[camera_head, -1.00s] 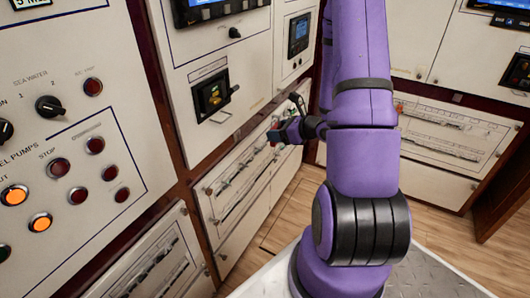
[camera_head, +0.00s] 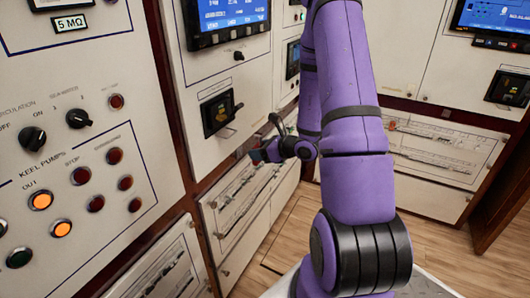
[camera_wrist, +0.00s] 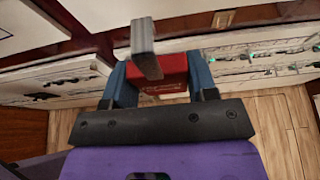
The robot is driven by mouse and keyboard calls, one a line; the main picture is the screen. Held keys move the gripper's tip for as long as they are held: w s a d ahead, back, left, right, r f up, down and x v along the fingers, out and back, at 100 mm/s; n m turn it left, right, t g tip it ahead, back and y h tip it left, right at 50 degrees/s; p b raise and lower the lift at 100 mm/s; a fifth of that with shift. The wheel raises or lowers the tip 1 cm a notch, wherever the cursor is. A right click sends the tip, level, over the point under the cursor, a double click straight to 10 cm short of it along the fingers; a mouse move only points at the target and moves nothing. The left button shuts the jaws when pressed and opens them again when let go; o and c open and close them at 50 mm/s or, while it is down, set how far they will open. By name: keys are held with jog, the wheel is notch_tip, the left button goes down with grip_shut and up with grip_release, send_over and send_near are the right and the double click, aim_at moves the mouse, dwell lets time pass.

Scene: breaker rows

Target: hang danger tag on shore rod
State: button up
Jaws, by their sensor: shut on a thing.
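A red tag (camera_wrist: 168,72) with faint pale lettering is between the two blue fingers of my gripper (camera_wrist: 160,80) in the wrist view. My gripper is shut on it. A grey metal bar (camera_wrist: 144,48) crosses in front of the tag's upper left part; I cannot tell whether it belongs to the tag. In the head view my gripper (camera_head: 258,156) is small and dark, in front of the low breaker-row panel on the left wall, and the tag is hard to make out. I cannot single out the shore rod with certainty.
A low panel with breaker rows (camera_head: 232,205) runs along the left wall, and another (camera_head: 440,150) is on the back wall. A control panel with lit orange buttons (camera_head: 41,201) stands at the left. Wooden floor (camera_head: 285,235) is bare between the panels and my arm.

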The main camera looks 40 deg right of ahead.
aim_at(261, 142)
jog(key=shift+w+a, duration=0.6)
jog(key=shift+w, duration=1)
jog(key=shift+w+a, duration=0.55)
jog(key=shift+w, duration=1.05)
jog(key=shift+w+a, duration=0.6)
jog(key=shift+w, duration=1)
jog(key=shift+f, duration=0.6)
jog(key=o, duration=1)
jog(key=shift+s, duration=0.1)
jog(key=v, duration=1)
jog(key=shift+s+d+r, duration=0.2)
jog(key=shift+s+r, duration=0.05)
jog(key=shift+s, duration=0.05)
